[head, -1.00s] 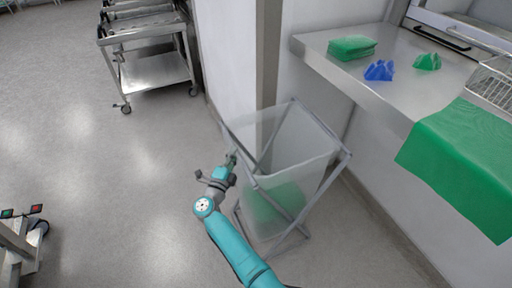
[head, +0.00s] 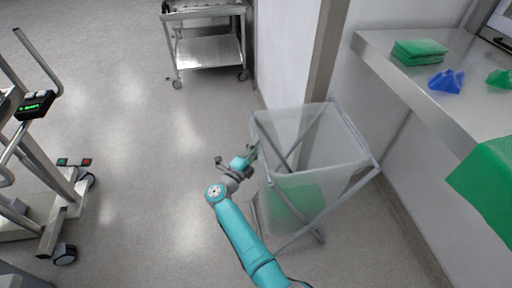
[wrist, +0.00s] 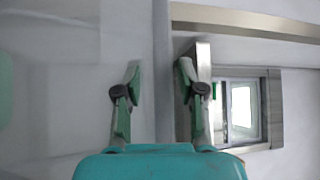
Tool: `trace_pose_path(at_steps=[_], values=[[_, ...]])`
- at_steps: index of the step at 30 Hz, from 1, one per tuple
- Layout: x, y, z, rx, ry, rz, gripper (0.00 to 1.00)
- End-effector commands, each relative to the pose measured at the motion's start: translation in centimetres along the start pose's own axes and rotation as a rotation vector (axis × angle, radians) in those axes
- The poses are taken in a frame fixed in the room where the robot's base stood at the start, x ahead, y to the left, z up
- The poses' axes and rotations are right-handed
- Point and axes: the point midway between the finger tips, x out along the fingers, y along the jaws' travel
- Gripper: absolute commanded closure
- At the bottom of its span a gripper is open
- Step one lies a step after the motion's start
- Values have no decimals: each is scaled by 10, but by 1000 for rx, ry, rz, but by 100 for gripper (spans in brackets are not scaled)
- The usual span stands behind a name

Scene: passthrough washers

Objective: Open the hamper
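The hamper (head: 318,165) is a translucent bag on a grey folding frame, standing on the floor beside the wall. Green material (head: 298,200) shows through its side. I cannot tell whether a clear lid covers its top. My gripper (head: 252,152) is at the hamper's upper left side, close to its rim; the head view does not settle whether they touch. In the wrist view my gripper (wrist: 159,72) has its two fingers apart, with nothing clearly held between them. A pale, blurred surface fills the left of that view.
A steel counter (head: 400,82) at right holds folded green cloth (head: 418,52) and a blue item (head: 446,80). A steel cart (head: 208,52) stands at the back. A wheeled stand (head: 50,190) is at left. The floor between is clear.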

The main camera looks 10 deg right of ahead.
Motion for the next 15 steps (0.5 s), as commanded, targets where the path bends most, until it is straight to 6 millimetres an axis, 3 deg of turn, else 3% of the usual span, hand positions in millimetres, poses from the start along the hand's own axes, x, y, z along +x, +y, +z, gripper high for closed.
trace_pose_path(at_steps=[9, 15], values=[[-1, -1, -1, 1, 2, -1, 57], [-23, -1, 0, 1, 0, -2, 57]])
